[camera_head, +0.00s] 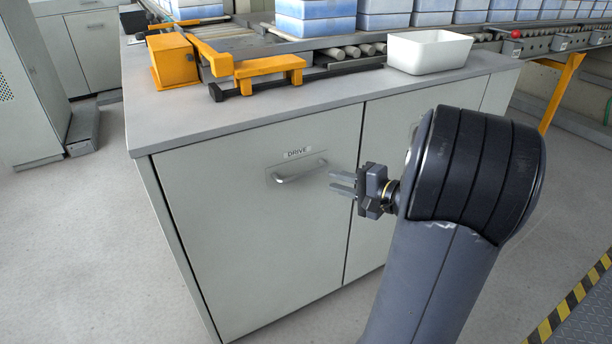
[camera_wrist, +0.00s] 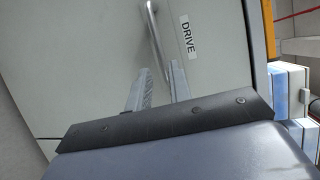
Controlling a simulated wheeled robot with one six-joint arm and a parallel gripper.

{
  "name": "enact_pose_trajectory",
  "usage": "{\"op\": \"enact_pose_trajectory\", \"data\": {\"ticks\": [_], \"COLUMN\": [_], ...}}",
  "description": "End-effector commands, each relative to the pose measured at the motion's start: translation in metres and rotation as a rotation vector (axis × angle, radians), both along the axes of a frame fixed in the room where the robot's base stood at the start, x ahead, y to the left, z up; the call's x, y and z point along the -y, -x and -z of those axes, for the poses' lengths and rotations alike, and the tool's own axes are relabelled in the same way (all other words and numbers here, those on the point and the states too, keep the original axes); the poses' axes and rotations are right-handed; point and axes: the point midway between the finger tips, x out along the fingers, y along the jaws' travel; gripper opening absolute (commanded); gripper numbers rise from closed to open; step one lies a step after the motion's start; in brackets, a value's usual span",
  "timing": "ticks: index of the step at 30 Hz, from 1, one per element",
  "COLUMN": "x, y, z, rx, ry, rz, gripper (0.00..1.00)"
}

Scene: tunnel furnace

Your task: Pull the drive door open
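The drive door (camera_head: 240,235) is a light grey cabinet panel, shut flush in the front of the cabinet. Its label reads DRIVE (camera_head: 297,153), and below the label is a curved metal bar handle (camera_head: 298,174). My gripper (camera_head: 338,182) is open and empty, to the right of the handle and apart from it in the head view. In the wrist view the two fingers (camera_wrist: 158,80) point toward the handle (camera_wrist: 155,40), which lies just ahead, in line with the gap between them. The label also shows in the wrist view (camera_wrist: 188,35).
A white bin (camera_head: 430,52) and yellow fixtures (camera_head: 268,70) stand on the grey countertop (camera_head: 200,115). Blue-white blocks (camera_head: 315,15) line the roller conveyor behind. A second door panel (camera_head: 385,130) is right of the drive door. Floor in front and left is clear.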

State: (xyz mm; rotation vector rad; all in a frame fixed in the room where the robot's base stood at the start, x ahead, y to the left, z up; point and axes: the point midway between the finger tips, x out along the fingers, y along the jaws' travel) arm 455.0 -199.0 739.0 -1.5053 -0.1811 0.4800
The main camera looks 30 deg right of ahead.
Motion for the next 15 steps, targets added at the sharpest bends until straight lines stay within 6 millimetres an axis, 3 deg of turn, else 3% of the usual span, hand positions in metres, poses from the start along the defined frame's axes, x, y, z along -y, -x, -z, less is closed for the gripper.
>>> {"op": "enact_pose_trajectory", "data": {"ticks": [9, 15], "x": [-0.025, -0.036], "y": [-0.051, -0.074], "z": [0.013, 0.016], "rx": [-0.001, -0.002], "ry": [0.001, -0.001], "rz": [-0.006, -0.004], "gripper": [0.20, 0.20]}}
